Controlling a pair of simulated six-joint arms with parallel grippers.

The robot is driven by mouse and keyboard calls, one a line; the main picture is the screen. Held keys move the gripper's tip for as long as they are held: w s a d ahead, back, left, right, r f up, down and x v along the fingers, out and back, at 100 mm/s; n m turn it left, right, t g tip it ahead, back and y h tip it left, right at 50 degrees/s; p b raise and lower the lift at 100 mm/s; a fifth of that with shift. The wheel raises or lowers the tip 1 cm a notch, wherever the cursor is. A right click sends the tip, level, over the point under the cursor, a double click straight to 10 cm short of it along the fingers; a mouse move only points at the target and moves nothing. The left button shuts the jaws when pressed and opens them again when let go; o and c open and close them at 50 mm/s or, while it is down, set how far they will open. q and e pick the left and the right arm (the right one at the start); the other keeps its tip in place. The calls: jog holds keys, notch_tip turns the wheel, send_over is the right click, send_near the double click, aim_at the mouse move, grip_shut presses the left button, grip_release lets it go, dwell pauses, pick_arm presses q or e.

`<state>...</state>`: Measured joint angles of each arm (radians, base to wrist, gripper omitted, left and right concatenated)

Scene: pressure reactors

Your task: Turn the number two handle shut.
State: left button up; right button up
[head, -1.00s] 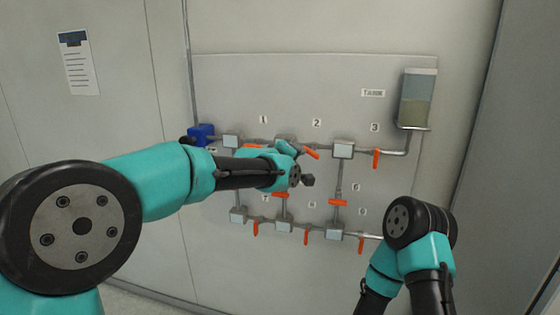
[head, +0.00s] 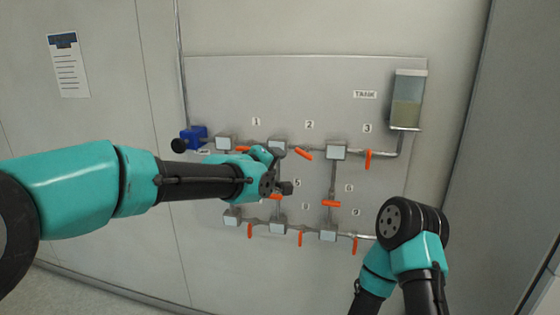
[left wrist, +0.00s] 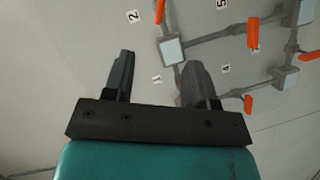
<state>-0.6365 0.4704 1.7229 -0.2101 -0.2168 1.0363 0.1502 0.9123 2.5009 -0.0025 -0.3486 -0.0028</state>
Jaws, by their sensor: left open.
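The number two handle (head: 304,154) is orange and sits on the top pipe, below the label 2 (head: 309,125). It slants down to the right across the pipe line. It also shows at the top of the left wrist view (left wrist: 159,11), beyond the fingertips. My left gripper (head: 265,154) is in front of the panel, left of this handle and near the top middle junction box (head: 277,144). In the left wrist view its two fingers (left wrist: 160,68) stand apart with nothing between them. My right arm shows at the lower right; its gripper is out of view.
Other orange handles sit close by: number three (head: 368,159), number six (head: 331,203) and several along the lower pipe. A tank (head: 407,100) is at the upper right and a blue part (head: 193,137) at the left. My left arm partly hides number one's handle (head: 242,149).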

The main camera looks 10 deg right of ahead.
aim_at(304, 152)
pick_arm(q)
jog(key=shift+o, duration=1.4)
jog(key=shift+d+f+n, duration=0.45)
jog(key=shift+f+n, duration=0.1)
jog(key=shift+n, duration=0.25)
jog(key=o, duration=0.4)
jog(key=f+n, duration=0.1)
jog(key=n, duration=0.1)
jog(key=d+f+n+t, duration=0.1)
jog(key=f+n+t+h, duration=0.1)
jog(key=n, duration=0.1)
jog(key=shift+w+d+n, duration=0.1)
jog(key=shift+d+n, duration=0.2)
jog(key=shift+o, duration=0.3)
jog(key=f+n+t, duration=0.1)
jog(key=n, duration=0.2)
jog(key=f+n+t, duration=0.1)
jog(key=n, duration=0.1)
jog(key=f+n+t, duration=0.1)
jog(key=n, duration=0.2)
jog(key=shift+s+d+f+n, duration=0.15)
jog(key=shift+s+f+n, duration=0.15)
jog(key=shift+s+f, duration=0.1)
jog(key=n, duration=0.1)
jog(key=n+t, duration=0.1)
jog(key=f+n, duration=0.1)
jog(key=shift+s+a, duration=0.25)
jog(key=shift+w+d, duration=0.1)
jog(key=x, duration=1.7)
jog(key=shift+r, duration=0.4)
